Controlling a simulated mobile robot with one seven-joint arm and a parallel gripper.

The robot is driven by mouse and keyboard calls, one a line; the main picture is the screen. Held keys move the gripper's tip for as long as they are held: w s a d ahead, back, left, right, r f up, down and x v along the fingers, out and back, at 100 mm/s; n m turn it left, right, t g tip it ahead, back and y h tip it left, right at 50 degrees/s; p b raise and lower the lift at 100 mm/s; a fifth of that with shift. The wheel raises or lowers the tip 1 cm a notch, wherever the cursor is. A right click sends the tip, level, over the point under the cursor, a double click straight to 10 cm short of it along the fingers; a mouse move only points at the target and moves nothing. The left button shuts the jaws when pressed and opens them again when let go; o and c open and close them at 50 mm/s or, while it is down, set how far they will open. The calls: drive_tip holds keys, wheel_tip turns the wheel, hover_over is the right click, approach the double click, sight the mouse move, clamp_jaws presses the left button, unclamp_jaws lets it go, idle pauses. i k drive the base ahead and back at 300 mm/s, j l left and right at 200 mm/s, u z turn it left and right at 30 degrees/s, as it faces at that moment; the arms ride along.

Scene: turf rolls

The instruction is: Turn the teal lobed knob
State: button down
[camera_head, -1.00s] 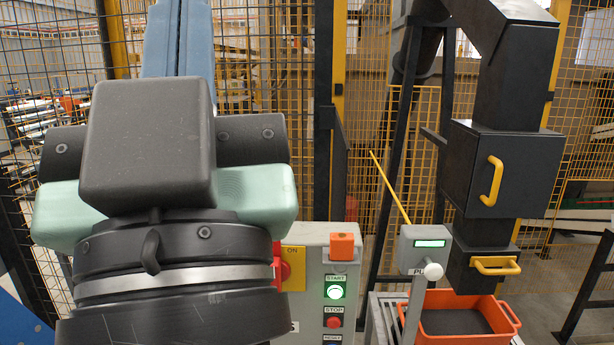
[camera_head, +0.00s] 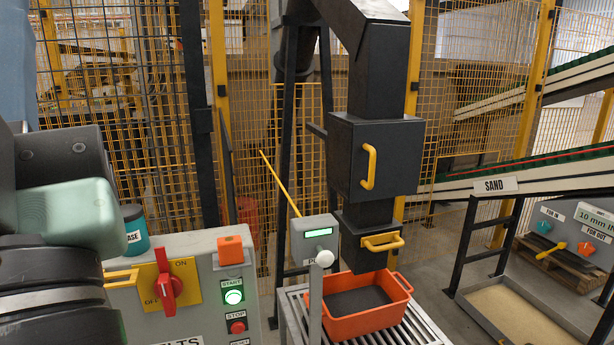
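A small teal knob (camera_head: 544,226) shows at the far right of the head view, on a grey panel (camera_head: 556,216) under a label that seems to read FOR IN. Its lobes are too small to make out clearly. An orange-red knob (camera_head: 586,249) sits lower right on the same assembly, near a FOR OUT label, with a yellow pointer (camera_head: 552,251) between them. My arm fills the left edge, far from the teal knob. My gripper's fingers are not in view.
A control box (camera_head: 190,325) with a red switch (camera_head: 166,282) and a teal jar (camera_head: 134,230) stand near my arm. An orange crate (camera_head: 345,325) sits on rollers under a black chute (camera_head: 375,155). A sand tray (camera_head: 520,310) and a conveyor marked SAND (camera_head: 495,185) lie right.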

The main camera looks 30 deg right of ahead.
sight(544, 226)
drive_tip(key=z, duration=1.4)
drive_tip(key=i+l+z, duration=0.2)
drive_tip(key=z, duration=0.15)
drive_tip(key=i+l+z, duration=0.1)
drive_tip(key=i+z, duration=0.25)
drive_tip(key=i+l+z, duration=0.1)
drive_tip(key=z, duration=0.3)
drive_tip(key=i, duration=0.4)
